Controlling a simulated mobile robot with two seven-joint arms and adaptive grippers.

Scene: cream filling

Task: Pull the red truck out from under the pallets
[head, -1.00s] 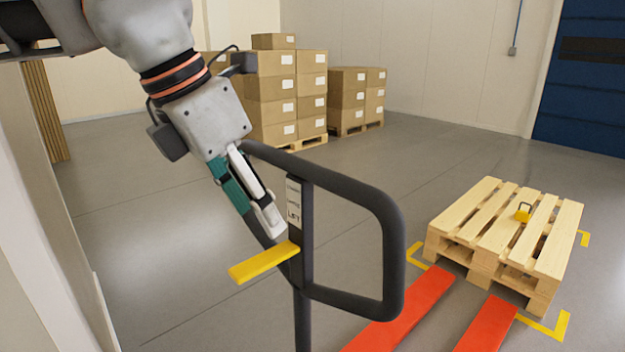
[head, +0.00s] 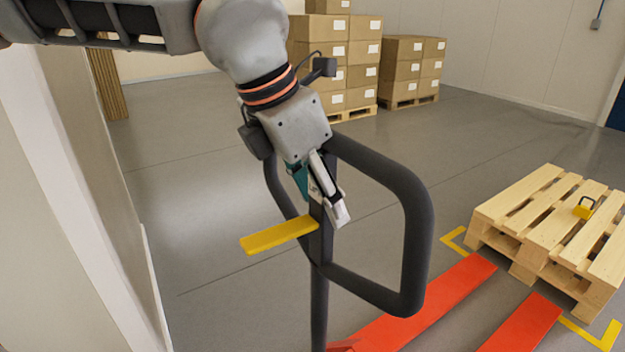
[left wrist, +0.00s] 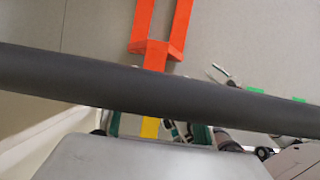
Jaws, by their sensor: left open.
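The red truck has two red forks (head: 425,305), a dark loop handle (head: 418,230) and a yellow lever (head: 280,235). My left gripper (head: 322,192) is open at the handle's post, above the lever, and overlaps the post in the head view. Contact is unclear. In the left wrist view the dark handle bar (left wrist: 80,80) crosses in front, with the red forks (left wrist: 150,52) beyond. Green and grey parts at right may be my right gripper, partly hidden.
A small yellow object (head: 584,210) sits on the pallet. Yellow corner marks (head: 455,240) are on the floor around it. Stacked boxes (head: 355,60) stand on pallets at the back. A white wall edge (head: 75,190) is close on the left. The middle floor is clear.

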